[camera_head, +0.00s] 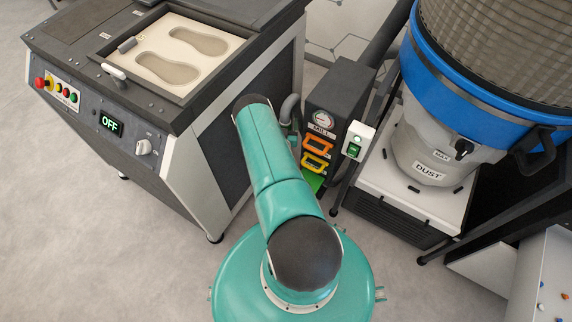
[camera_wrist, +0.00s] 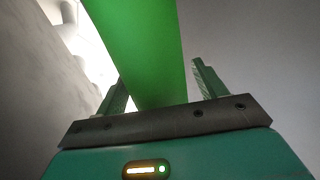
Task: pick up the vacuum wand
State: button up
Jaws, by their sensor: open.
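In the wrist view my gripper (camera_wrist: 161,84) is open, with one finger on each side of a broad bright green bar (camera_wrist: 140,45). The bar runs from the top of the view down between the fingers. A gap shows at the right finger; whether the left finger touches the bar I cannot tell. The bar may be the vacuum wand, but its ends are out of view. In the head view my teal arm hides my gripper. A grey curved hose (camera_head: 290,108) shows just right of the arm, beside a dark MILL unit.
The grinding machine (camera_head: 182,128), its display reading OFF, stands at left with an insole tray (camera_head: 176,58). The dust collector (camera_head: 425,130) stands at right. Open floor (camera_head: 90,230) lies at lower left.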

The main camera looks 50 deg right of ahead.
jog(key=shift+w+d, duration=0.1)
jog(key=shift+c, duration=0.2)
grip_shut()
jog(key=shift+w+r, duration=0.1)
jog(key=shift+r, duration=0.05)
